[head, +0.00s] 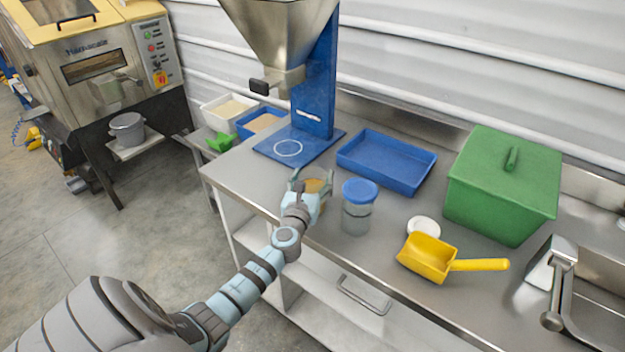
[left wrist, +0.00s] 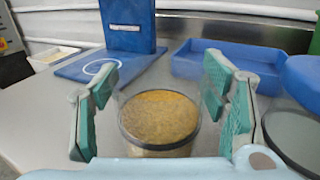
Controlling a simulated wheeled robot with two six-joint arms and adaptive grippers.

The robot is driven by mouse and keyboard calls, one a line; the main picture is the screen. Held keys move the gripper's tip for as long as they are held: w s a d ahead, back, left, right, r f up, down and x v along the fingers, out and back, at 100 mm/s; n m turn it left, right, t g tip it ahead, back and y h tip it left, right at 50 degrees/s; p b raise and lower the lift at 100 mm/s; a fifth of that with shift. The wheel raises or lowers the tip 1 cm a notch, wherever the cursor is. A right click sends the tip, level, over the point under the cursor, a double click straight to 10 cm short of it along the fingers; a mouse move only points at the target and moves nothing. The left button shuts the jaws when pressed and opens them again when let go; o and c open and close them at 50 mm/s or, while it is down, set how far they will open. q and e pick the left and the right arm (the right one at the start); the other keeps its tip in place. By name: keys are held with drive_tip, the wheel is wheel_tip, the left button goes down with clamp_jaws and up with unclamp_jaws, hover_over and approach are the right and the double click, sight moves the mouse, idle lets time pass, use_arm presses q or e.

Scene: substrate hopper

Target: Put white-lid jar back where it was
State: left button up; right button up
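An open clear jar (head: 316,187) holding brown substrate stands on the steel table, partly hidden by my left gripper. In the left wrist view the jar (left wrist: 158,118) sits between the two finger pads, its top uncovered. My left gripper (head: 311,178) is open, with a finger on each side of the jar; small gaps seem to show beside it (left wrist: 160,85). A white lid (head: 424,226) lies flat on the table to the right. A blue-lidded jar (head: 357,208) stands just right of the gripper. My right gripper is not in view.
The hopper (head: 282,30) stands on a blue base (head: 318,139) with a white ring marking. A blue tray (head: 387,163), green lidded bin (head: 503,185) and yellow scoop (head: 430,259) are on the table. A sink is at the right.

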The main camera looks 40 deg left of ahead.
use_arm(q)
drive_tip(key=shift+o, duration=1.1)
drive_tip(key=shift+r, duration=0.1)
drive_tip(key=shift+r, duration=0.1)
